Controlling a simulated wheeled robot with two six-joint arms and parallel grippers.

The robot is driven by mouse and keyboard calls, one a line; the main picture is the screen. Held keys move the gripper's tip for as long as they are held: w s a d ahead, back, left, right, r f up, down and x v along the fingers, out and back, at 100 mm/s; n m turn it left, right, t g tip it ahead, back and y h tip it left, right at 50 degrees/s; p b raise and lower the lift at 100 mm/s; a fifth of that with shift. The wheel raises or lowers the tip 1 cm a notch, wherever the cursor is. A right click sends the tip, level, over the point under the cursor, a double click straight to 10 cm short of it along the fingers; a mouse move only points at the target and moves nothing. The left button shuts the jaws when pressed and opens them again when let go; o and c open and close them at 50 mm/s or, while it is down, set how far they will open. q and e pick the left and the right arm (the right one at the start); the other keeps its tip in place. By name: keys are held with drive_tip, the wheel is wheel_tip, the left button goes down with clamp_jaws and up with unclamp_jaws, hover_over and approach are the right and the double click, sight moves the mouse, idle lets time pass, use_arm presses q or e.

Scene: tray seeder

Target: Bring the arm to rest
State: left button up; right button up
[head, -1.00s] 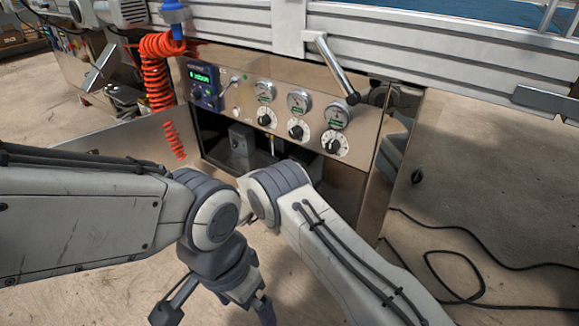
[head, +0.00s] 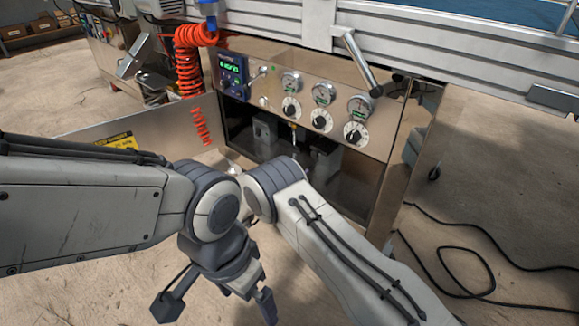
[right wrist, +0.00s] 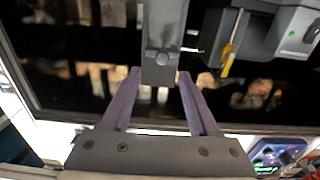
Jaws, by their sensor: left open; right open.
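My left gripper (head: 216,306) hangs at the bottom of the head view, its fingers spread and nothing between them, over bare floor. My right arm (head: 330,235) reaches from the bottom right toward the open compartment of the steel cabinet (head: 385,200); its gripper is hidden in the head view. In the right wrist view my right gripper (right wrist: 160,78) has its two fingers apart. A grey block (right wrist: 160,45) reaches between the fingertips; I cannot tell whether they touch it.
The cabinet front carries gauges, dials (head: 355,133) and a small display (head: 230,75). A lever (head: 362,65) juts out above. An open panel with a yellow label (head: 118,141) stands left, by a red coiled hose (head: 188,60). Black cables (head: 470,240) lie on the floor right.

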use_arm(q)
drive_tip(key=shift+s+d+r, duration=0.1)
drive_tip(key=shift+s, duration=0.25)
use_arm(e)
drive_tip(key=shift+v, duration=0.85)
drive_tip(key=shift+w+a, duration=0.1)
drive_tip(key=shift+a, duration=0.1)
